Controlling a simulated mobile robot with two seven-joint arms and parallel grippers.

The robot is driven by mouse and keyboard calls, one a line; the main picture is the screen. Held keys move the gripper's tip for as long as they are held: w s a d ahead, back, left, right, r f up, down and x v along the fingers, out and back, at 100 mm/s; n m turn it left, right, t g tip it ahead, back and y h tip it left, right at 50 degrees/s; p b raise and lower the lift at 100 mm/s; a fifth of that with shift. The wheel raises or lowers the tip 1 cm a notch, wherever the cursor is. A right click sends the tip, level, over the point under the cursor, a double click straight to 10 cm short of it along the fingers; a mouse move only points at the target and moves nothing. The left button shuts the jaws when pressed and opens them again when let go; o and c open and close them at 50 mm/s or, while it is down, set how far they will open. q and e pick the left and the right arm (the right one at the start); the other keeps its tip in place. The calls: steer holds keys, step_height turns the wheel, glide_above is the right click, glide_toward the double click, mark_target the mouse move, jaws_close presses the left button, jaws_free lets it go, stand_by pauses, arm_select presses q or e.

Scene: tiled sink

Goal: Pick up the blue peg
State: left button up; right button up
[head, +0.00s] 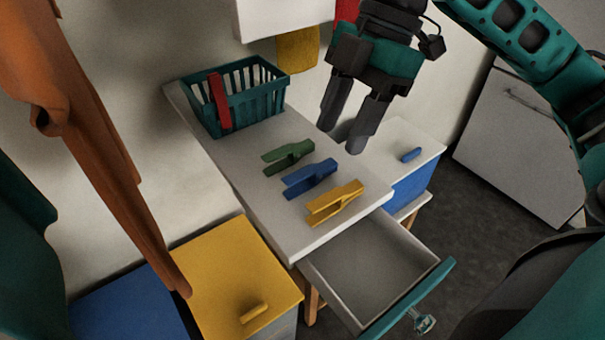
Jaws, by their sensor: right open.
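The blue peg (308,180) is a clothes-peg shape lying on the white top of the counter (228,160). It lies between a green peg (288,157) and a yellow peg (334,203), apart from both. My right gripper (341,132) is open and empty, its two dark fingers pointing down. In the picture it shows above and to the right of the blue peg; its exact height over the counter is hard to tell. My left gripper is not in view.
A teal basket (256,105) stands at the counter's back, with a red peg (219,101) on its side. An empty drawer (372,262) is pulled open at the front right. A yellow-topped cabinet (226,275) stands at lower left, and an orange hanging thing (85,125) fills the left.

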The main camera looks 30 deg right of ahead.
mark_target(322, 167)
steer(key=x, duration=0.2)
steer(key=b+x, duration=0.1)
steer(key=x, duration=0.2)
steer(key=shift+a, duration=0.45)
jaws_close()
